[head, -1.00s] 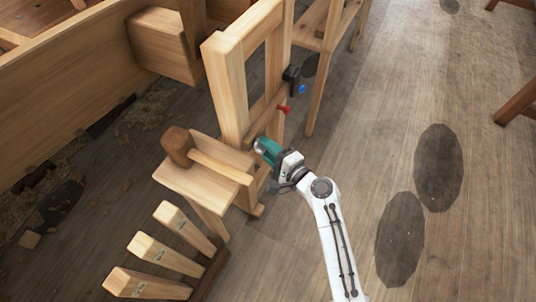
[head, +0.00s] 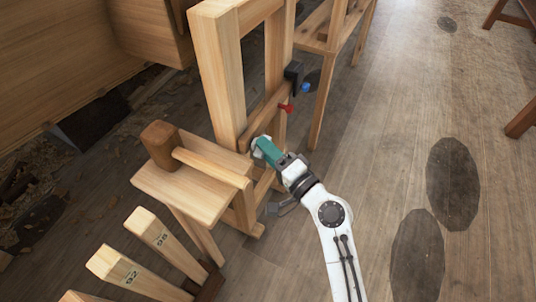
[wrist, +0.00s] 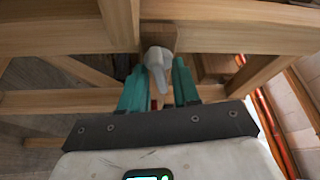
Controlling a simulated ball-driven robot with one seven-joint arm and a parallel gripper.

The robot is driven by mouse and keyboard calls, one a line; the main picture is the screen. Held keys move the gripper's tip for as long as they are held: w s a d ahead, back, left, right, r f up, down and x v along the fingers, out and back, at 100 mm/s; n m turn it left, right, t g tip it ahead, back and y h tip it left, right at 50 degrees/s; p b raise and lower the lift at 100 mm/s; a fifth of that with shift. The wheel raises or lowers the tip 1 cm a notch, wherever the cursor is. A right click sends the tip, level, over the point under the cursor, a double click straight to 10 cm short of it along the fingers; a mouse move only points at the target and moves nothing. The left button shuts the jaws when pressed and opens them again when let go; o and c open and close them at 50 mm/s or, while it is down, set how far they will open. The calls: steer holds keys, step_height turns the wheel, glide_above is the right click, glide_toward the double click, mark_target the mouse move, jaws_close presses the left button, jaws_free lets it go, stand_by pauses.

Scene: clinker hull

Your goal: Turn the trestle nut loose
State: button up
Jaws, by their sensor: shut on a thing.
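The trestle nut (wrist: 158,60) is a pale grey piece with a wing hanging down, on the wooden trestle frame (head: 217,75). In the wrist view it sits between the two teal fingers of my gripper (wrist: 158,78), which are shut on it. In the head view my gripper (head: 264,149) reaches the lower part of the trestle from the right, and the fingers hide most of the nut.
A mallet (head: 160,143) lies on a small wooden bench (head: 190,190) left of my gripper. Numbered wooden wedges (head: 130,272) stand in front. A red knob (head: 287,107) and a blue-tipped black fitting (head: 294,75) are on the trestle above.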

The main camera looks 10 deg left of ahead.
stand_by(0.4)
steer(key=o, duration=0.7)
steer(key=v, duration=1)
steer(key=shift+s+d+p, duration=0.2)
steer(key=shift+d+p, duration=0.05)
steer(key=shift+p, duration=0.2)
